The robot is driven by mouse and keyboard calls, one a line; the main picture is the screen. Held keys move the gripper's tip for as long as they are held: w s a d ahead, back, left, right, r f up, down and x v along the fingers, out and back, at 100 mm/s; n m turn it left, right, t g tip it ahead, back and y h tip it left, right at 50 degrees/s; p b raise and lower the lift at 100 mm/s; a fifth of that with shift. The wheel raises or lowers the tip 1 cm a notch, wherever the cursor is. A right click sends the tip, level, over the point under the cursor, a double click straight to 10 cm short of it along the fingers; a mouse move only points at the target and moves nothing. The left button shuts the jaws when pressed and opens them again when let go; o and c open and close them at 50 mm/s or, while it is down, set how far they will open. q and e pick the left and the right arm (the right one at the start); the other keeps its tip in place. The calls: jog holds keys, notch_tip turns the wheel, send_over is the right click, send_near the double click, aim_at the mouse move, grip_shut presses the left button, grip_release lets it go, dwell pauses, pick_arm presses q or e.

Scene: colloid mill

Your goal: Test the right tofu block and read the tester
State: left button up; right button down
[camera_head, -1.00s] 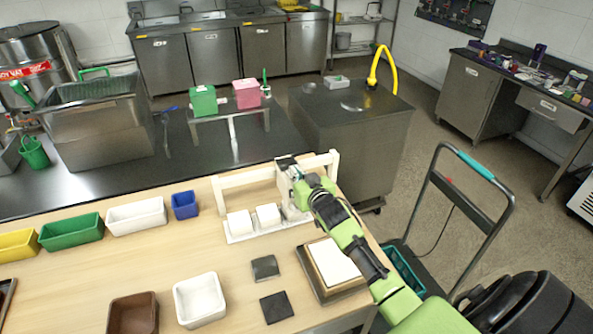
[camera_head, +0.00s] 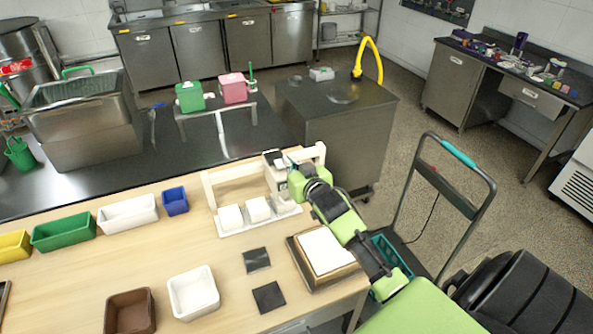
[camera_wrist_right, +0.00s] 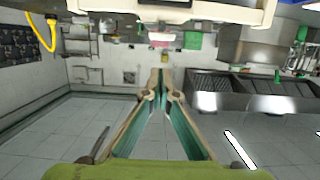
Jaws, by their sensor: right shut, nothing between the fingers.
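The white tester frame (camera_head: 209,190) stands at the back edge of the wooden table, its head (camera_head: 272,160) near the right end of its crossbar. Two white tofu blocks, a left one (camera_head: 230,217) and another (camera_head: 258,209), sit on its base. The spot under the head is partly hidden, so I cannot make out a further block there clearly. My right gripper (camera_head: 292,165) is at the right side of the head; I cannot tell whether it touches. In the wrist view its fingers (camera_wrist_right: 160,85) are together and empty. No readout is legible. My left gripper is out of view.
A white slab on a wooden board (camera_head: 318,285) lies under my right forearm. Two dark square pads (camera_head: 257,259) and white (camera_head: 193,292) and brown (camera_head: 130,312) bins are in front. Coloured bins line the left. A cart (camera_head: 480,210) stands right of the table.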

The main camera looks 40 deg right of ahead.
jog(key=b+v, duration=0.1)
jog(key=v, duration=0.4)
jog(key=shift+s, duration=0.1)
dwell(0.5)
